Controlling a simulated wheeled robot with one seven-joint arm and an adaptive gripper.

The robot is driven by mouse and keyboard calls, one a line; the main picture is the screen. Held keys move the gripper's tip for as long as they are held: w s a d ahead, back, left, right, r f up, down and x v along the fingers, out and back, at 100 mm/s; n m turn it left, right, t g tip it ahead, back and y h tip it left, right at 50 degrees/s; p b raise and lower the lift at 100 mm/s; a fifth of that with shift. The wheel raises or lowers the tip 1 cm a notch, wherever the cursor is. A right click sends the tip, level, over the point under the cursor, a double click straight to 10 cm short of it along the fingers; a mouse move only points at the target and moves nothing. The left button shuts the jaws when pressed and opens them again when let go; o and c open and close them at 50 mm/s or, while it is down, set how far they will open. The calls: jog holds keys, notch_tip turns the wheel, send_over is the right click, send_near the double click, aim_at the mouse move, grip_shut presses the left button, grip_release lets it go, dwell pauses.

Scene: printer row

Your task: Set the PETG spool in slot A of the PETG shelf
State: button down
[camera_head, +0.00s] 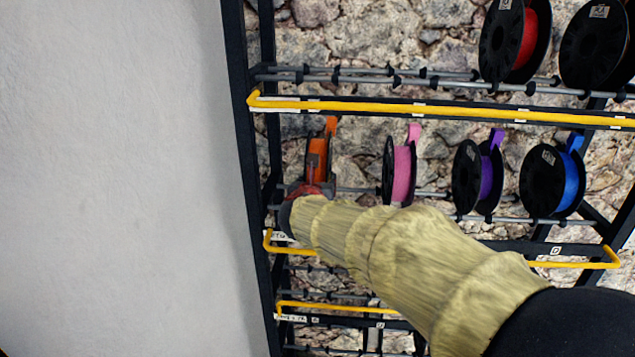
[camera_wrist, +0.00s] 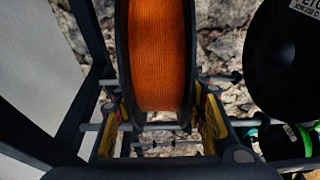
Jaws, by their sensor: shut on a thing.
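An orange spool (camera_head: 318,158) with black flanges stands upright at the left end of the middle shelf. My gripper (camera_head: 308,188) is shut on its lower part, mostly behind my sleeved arm. In the wrist view the orange winding (camera_wrist: 157,55) fills the middle, with a finger of my gripper (camera_wrist: 160,128) on either side. The middle shelf's yellow front rail (camera_head: 292,251) carries a partly hidden label at its left end. The spool is over the shelf's grey rods (camera_wrist: 165,126); I cannot tell whether it rests on them. The slot letter below it is hidden.
Pink (camera_head: 401,170), purple (camera_head: 480,178) and blue (camera_head: 556,180) spools stand to the right on the same shelf. A black-flanged spool (camera_wrist: 285,60) is close on the right in the wrist view. The dark left post (camera_head: 248,170) and upper yellow rail (camera_head: 420,109) bound the space.

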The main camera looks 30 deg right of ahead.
jog(key=shift+r, duration=0.25)
jog(key=c, duration=1.4)
grip_release()
jog(key=o, duration=0.4)
jog(key=shift+f, duration=0.35)
jog(key=shift+s+a+r, duration=0.15)
jog(key=shift+s+a, duration=0.05)
jog(key=v, duration=1.1)
jog(key=shift+s+r, duration=0.2)
jog(key=shift+r, duration=0.05)
